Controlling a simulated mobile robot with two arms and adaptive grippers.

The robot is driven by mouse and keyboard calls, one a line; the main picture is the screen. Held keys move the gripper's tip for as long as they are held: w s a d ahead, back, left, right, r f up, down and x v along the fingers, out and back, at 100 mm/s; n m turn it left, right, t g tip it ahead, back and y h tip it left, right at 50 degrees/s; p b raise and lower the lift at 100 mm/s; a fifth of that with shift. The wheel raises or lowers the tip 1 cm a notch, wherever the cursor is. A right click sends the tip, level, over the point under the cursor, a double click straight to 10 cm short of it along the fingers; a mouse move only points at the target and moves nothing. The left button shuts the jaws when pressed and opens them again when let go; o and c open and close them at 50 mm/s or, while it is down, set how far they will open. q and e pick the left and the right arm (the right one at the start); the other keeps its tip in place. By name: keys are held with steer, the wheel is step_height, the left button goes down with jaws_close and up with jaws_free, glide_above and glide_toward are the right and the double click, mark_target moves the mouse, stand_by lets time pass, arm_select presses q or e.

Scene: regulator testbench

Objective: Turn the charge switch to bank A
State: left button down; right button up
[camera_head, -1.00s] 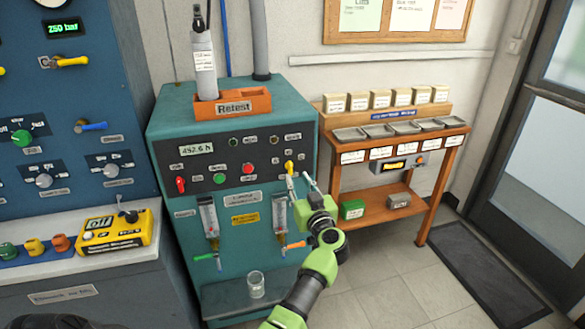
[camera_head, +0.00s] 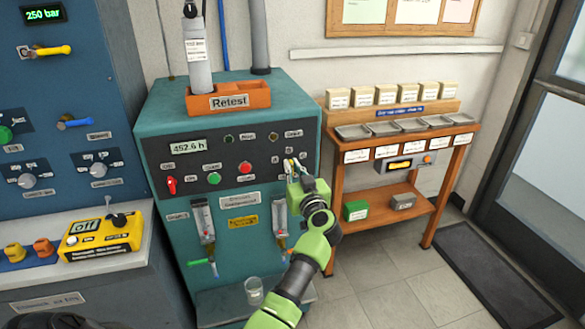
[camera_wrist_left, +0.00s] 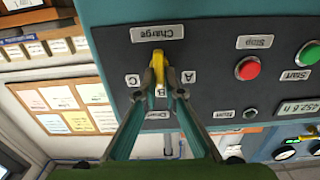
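The yellow charge switch (camera_wrist_left: 158,68) is on the dark panel of the teal test bench, below the Charge label (camera_wrist_left: 158,33) as the upside-down left wrist view shows it. Letters A (camera_wrist_left: 189,76), B (camera_wrist_left: 160,91) and C (camera_wrist_left: 133,80) are around it, and the switch lies in line with B. My left gripper (camera_head: 292,166) is at the panel's right end. In the head view the gripper partly hides the switch. My right gripper is not in view.
A red button (camera_head: 245,168), a green button (camera_head: 214,178) and a red switch (camera_head: 171,185) share the panel. Flow tubes and a glass beaker (camera_head: 254,291) are lower. A wooden shelf (camera_head: 400,189) with trays stands to the right; floor is clear before it.

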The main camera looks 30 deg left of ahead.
arm_select(q)
steer(key=shift+s+a+f+n+p, duration=0.15)
steer(key=shift+n+p, duration=0.7)
steer(key=shift+n, duration=1.1)
steer(key=shift+s+a+f+n+p, duration=0.1)
steer(key=shift+n+p, duration=0.75)
steer(key=shift+n, duration=1.15)
steer(key=shift+s+a+f+n+p, duration=0.15)
steer(key=shift+n+p, duration=0.7)
steer(key=shift+n, duration=1.1)
steer(key=shift+d, duration=0.1)
steer(key=c, duration=2.1)
jaws_free()
steer(key=shift+c, duration=0.2)
